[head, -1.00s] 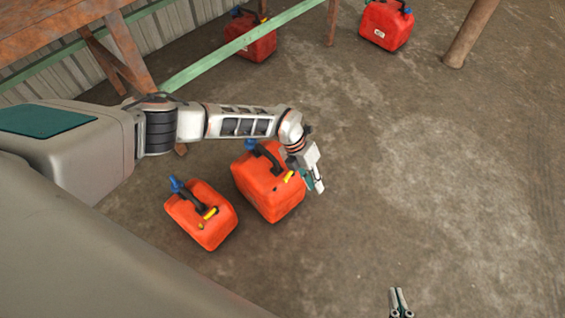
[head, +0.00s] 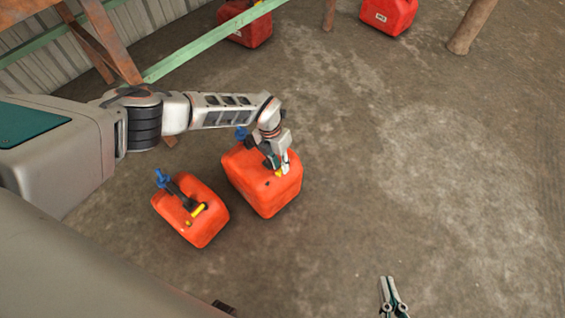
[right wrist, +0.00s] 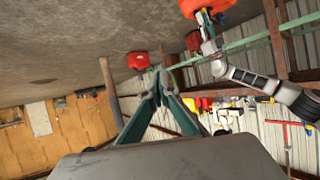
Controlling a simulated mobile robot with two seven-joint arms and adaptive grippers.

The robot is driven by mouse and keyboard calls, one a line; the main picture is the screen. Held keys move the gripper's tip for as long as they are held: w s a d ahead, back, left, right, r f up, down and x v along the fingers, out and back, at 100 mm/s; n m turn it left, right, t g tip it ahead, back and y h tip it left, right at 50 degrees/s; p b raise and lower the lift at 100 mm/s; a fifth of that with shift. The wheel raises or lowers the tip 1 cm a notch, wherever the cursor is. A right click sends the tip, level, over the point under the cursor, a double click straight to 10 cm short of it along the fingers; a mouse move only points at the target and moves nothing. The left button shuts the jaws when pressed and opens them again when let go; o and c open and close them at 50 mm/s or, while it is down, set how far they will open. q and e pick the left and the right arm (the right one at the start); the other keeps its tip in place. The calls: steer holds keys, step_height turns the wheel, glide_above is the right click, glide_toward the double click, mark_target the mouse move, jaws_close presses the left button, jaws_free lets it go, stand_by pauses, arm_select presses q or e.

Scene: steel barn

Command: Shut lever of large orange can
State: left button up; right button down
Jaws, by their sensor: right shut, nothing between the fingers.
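The large orange can (head: 262,196) stands upright on the floor, with a blue cap (head: 241,133) at its back left. Its yellow lever (head: 280,172) shows at my left gripper's fingertips. My left gripper (head: 281,164) points down over the can's top and hides most of the handle. Whether its fingers touch the lever or are apart, I cannot tell. My right gripper (head: 388,281) is shut and empty, away from the can at the bottom of the head view. Its closed fingers (right wrist: 159,84) show in the right wrist view.
A smaller orange can (head: 192,222) with a yellow lever and blue spout stands close to the left. Red cans (head: 389,14) stand farther back. A green rail (head: 205,45) and wooden post (head: 473,25) are at the back. The floor to the right is clear.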

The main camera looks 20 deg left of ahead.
arm_select(q)
steer(key=shift+w, duration=0.15)
steer(key=shift+d+r, duration=0.1)
jaws_close()
steer(key=shift+f+m, duration=0.2)
steer(key=shift+m, duration=0.2)
steer(key=shift+a+m+b, duration=0.2)
steer(key=shift+m+b, duration=0.15)
steer(key=shift+m, duration=0.05)
steer(key=shift+m+g, duration=0.3)
steer(key=shift+m, duration=0.1)
steer(key=shift+a+m, duration=0.1)
steer(key=shift+m, duration=0.2)
jaws_free()
steer(key=shift+r, duration=0.1)
arm_select(e)
steer(key=shift+w+a+r+m, duration=0.2)
steer(key=shift+a+r+m, duration=0.1)
steer(key=shift+a+r, duration=0.1)
